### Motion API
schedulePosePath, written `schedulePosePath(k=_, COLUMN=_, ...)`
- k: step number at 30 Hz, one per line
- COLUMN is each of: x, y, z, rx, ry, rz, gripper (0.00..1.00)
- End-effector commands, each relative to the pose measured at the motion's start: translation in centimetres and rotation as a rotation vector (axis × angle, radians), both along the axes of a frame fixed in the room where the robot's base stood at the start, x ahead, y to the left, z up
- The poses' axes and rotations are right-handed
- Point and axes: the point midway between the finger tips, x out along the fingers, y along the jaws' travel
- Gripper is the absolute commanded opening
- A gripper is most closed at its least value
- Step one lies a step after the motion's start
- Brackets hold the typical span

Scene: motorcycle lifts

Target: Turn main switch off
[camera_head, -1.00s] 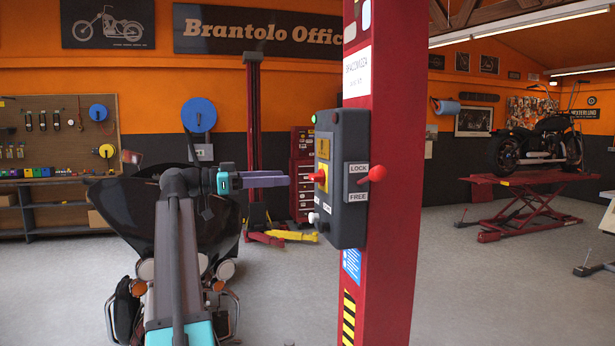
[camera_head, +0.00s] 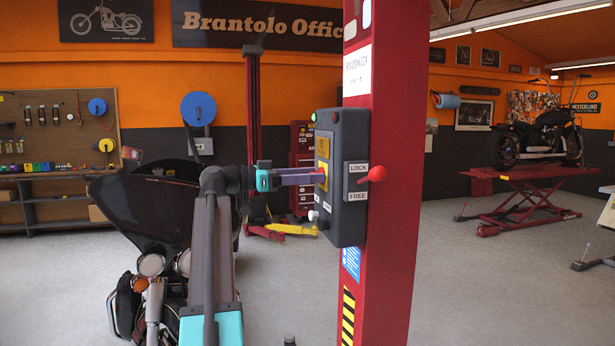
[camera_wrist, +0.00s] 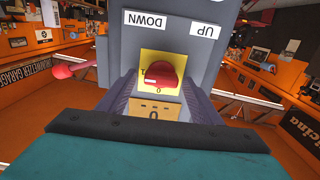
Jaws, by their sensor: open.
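The main switch is a red rotary knob (camera_wrist: 166,71) on a yellow plate (camera_wrist: 165,64), on the side of a dark grey control box (camera_head: 348,215) fixed to a red lift post. The wrist view shows the box upside down, with UP and DOWN labels beyond the knob. My gripper (camera_head: 320,175) reaches level from the left to the box; its purple fingers are spread, one on each side of the knob in the wrist view. I cannot tell whether they touch it. In the head view the fingers hide the knob.
A red ball-ended LOCK/FREE lever (camera_head: 376,173) sticks out of the box's front. The red post (camera_head: 395,200) stands close by the arm. A dark motorcycle (camera_head: 140,215) stands left of my arm. Another motorcycle (camera_head: 540,140) sits on a red lift (camera_head: 525,185) at the right.

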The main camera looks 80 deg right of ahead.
Motion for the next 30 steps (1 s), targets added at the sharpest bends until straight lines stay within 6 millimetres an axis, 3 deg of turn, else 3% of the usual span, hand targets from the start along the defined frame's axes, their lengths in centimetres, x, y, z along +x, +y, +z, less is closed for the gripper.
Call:
schedulePosePath(k=3, x=0.0, y=0.0, z=0.0, rx=0.0, ry=0.0, rz=0.0, gripper=0.58)
schedulePosePath(k=10, x=0.0, y=0.0, z=0.0, rx=0.0, ry=0.0, rz=0.0, gripper=0.19)
schedulePosePath(k=12, x=0.0, y=1.1, z=-0.1, rx=-0.001, ry=0.0, rz=0.001, gripper=0.19)
schedulePosePath(k=30, x=-0.2, y=0.1, z=0.0, rx=0.159, ry=0.071, rz=-0.008, gripper=0.18)
